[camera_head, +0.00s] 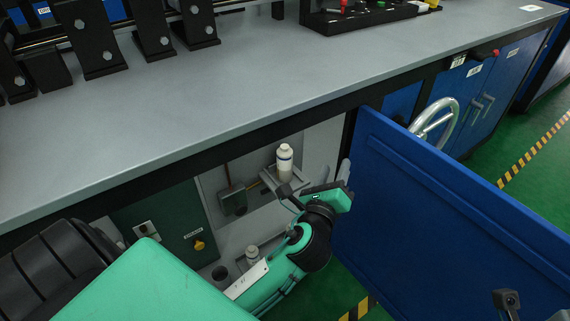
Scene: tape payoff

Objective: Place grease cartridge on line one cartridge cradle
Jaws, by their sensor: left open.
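A second pale capped container (252,254) stands lower in the cabinet, partly hidden by my left arm. No label on either is readable. My left gripper (316,182) is open just below and to the right of the upper cartridge, with its dark fingers apart. One finger is close to the cradle; I cannot tell whether it touches. The gripper appears empty. My right gripper is not in view.
A blue door (440,215) stands open to the right of my left gripper. The grey benchtop (250,75) overhangs the cabinet. A dark round holder (220,273) is low in the cabinet, beside a yellow knob (199,245). Black clamps (95,45) stand on the bench.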

